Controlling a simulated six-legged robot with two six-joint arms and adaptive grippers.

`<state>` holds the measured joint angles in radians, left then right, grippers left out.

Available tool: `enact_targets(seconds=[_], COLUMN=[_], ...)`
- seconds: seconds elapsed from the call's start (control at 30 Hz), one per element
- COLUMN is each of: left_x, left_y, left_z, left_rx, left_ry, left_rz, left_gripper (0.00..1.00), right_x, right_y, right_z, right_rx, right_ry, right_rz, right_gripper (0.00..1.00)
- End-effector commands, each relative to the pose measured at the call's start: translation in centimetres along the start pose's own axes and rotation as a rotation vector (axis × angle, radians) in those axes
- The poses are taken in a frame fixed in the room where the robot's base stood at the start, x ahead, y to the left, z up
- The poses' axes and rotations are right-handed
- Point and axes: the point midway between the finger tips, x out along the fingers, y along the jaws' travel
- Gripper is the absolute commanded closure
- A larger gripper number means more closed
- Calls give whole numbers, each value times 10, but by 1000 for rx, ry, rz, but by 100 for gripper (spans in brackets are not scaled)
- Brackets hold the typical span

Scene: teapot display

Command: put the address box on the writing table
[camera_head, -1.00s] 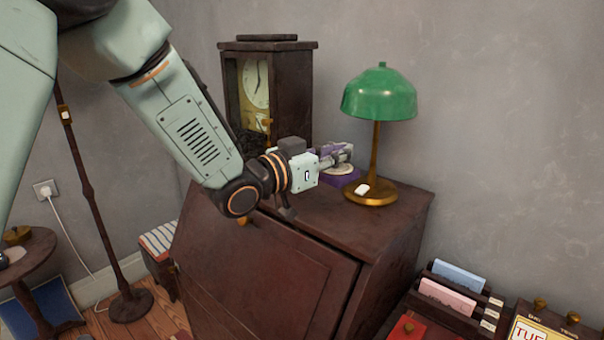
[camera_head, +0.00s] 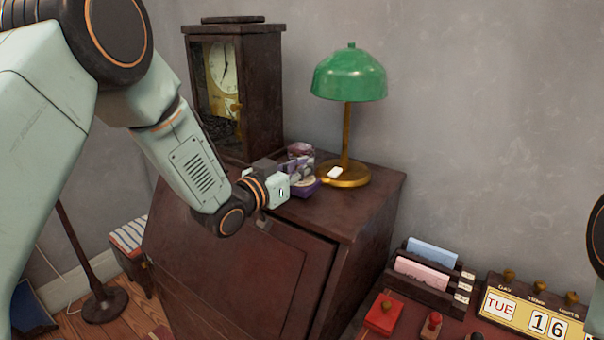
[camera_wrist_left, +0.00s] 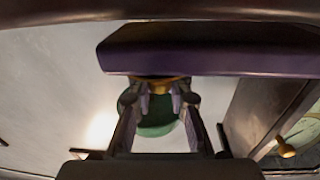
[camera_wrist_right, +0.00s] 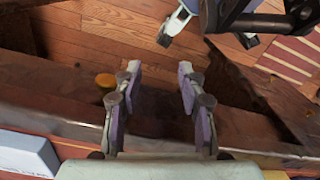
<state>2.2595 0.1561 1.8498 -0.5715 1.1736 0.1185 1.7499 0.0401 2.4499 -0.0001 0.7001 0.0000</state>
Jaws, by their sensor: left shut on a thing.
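The purple address box (camera_head: 305,188) is at the left gripper's fingertips, over the top of the dark wooden bureau beside the lamp. In the left wrist view its purple side (camera_wrist_left: 200,60) spans the picture just past the fingers. My left gripper (camera_head: 298,176) is shut on it; the exact grip point is partly hidden, and I cannot tell if the box touches the bureau top. The writing table (camera_head: 405,328) shows at lower right with its red-brown top. My right gripper (camera_wrist_right: 158,100) is open and empty in the right wrist view, near a dark wooden edge.
A green lamp (camera_head: 348,78) stands close right of the box, and a clock (camera_head: 235,85) behind left. A letter rack (camera_head: 430,272), red block (camera_head: 385,313), stamp (camera_head: 431,326) and calendar (camera_head: 530,318) crowd the writing table. A blue box (camera_wrist_right: 25,155) is near the right gripper.

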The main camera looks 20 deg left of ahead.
Motion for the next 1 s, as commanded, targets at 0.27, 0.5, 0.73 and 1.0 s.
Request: enact_targets(seconds=[0.27,0.5,0.73,1.0], left_x=[0,0,0,0], left_y=[0,0,0,0], left_z=[15,18,17,17], left_rx=[1,0,0,0], left_ry=[2,1,1,1], left_rz=[1,0,0,0], left_gripper=[100,81,62,59], right_x=[2,3,3,3], right_y=[0,0,0,0], right_z=[0,0,0,0], right_rx=[0,0,0,0], right_ry=[0,0,0,0], right_rz=[0,0,0,0], right_gripper=[60,60,60,60])
